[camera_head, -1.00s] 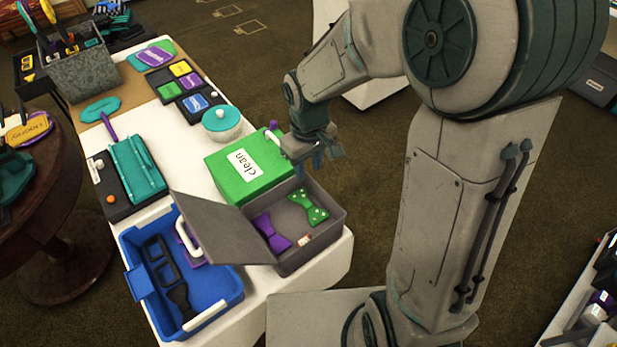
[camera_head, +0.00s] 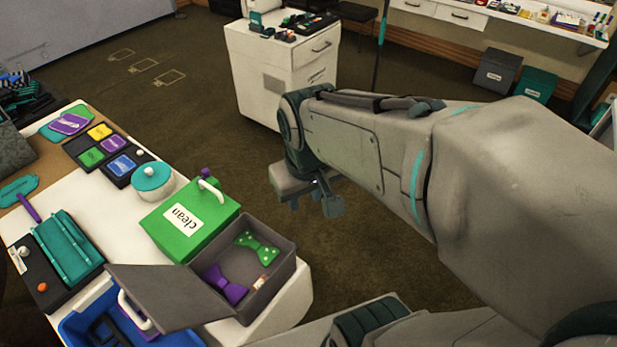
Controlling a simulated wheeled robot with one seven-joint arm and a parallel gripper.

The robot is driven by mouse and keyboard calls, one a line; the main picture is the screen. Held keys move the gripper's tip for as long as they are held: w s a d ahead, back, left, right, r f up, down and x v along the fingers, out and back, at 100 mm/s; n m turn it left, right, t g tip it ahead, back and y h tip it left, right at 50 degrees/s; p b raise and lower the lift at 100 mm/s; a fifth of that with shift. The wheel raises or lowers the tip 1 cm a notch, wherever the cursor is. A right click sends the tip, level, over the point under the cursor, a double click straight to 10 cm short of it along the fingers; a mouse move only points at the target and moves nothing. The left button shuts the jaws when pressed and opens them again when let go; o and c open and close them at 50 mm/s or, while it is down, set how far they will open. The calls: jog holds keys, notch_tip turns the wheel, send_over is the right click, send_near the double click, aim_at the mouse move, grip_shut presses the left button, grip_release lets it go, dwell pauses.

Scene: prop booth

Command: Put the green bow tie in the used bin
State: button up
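The green bow tie (camera_head: 257,247) with pale dots lies in the open grey box (camera_head: 287,268) on the white table, beside a purple bow tie (camera_head: 226,284). My gripper (camera_head: 312,200) hangs over the floor to the right of the table, up and to the right of the grey box and apart from it. Its fingers look spread, with nothing seen between them. No bin with a readable "used" label shows. A grey bin (camera_head: 497,78) and a teal bin (camera_head: 536,85) stand on the floor at the far right; their labels are too small to read.
A green box (camera_head: 160,236) labelled "clean" stands behind the grey box. The grey box's lid (camera_head: 165,292) leans open to the left over a blue tub (camera_head: 78,325). A white cabinet (camera_head: 262,80) stands at the back. Carpet between is clear.

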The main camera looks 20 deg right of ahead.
jog(key=s, duration=0.1)
jog(key=s+d+m, duration=0.1)
jog(key=s, duration=0.1)
jog(key=shift+s+d+r+m+t, duration=0.1)
jog(key=shift+d+r+m+t, duration=0.2)
jog(key=shift+d+t, duration=0.1)
